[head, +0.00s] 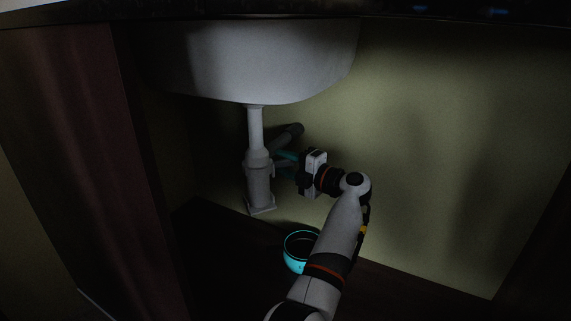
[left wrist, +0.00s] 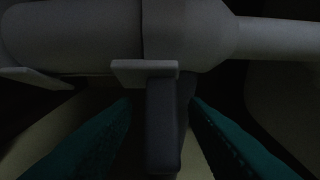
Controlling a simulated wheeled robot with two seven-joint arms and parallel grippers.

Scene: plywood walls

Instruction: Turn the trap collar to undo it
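A white drain pipe (head: 255,128) comes down from the sink and widens into the trap collar (head: 257,160) above the thicker trap body (head: 259,188). My left gripper (head: 284,164) is right of the collar, its teal fingers pointing at it. In the left wrist view the pipe and trap lie sideways across the top, with the collar (left wrist: 185,38) in the middle. The fingers (left wrist: 160,112) are apart, one on each side of a dark grey bar (left wrist: 162,130) below a pale tab (left wrist: 132,72). I cannot tell whether they touch the bar. My right gripper is not in view.
The white sink basin (head: 265,60) hangs overhead. A grey side pipe (head: 291,134) runs behind the trap. A teal bowl (head: 296,266) stands on the dark cabinet floor below my arm. A dark red panel (head: 75,150) is at left. The space along the right wall (head: 450,170) is free.

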